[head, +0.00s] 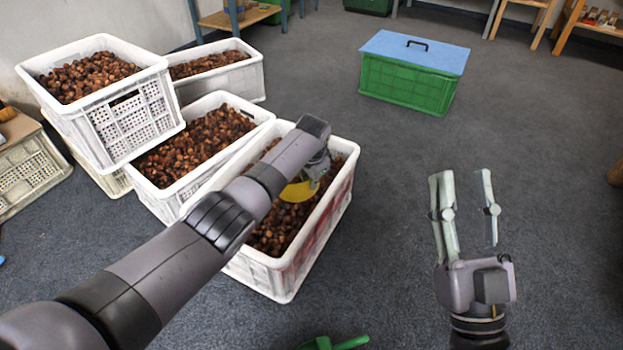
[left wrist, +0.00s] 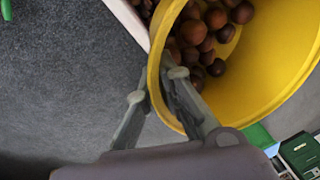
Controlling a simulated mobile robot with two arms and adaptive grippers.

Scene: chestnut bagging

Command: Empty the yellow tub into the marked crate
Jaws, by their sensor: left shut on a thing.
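The yellow tub (head: 299,191) is mostly hidden under my left arm in the head view, over the front crate. In the left wrist view the tub (left wrist: 268,95) is large and tilted, with several brown chestnuts (left wrist: 208,32) inside. My left gripper (left wrist: 165,85) is shut on its rim. The marked crate (head: 286,279) is white with red on its right side and holds chestnuts; my arm covers part of it. My right gripper (head: 465,178) is open and empty, fingers up, over the floor at right.
More white crates of chestnuts (head: 152,101) stand at the left, one stacked high. A green box with a blue lid (head: 407,88) stands at the back. A green scoop (head: 335,343) lies at the front edge. Grey floor around my right gripper is clear.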

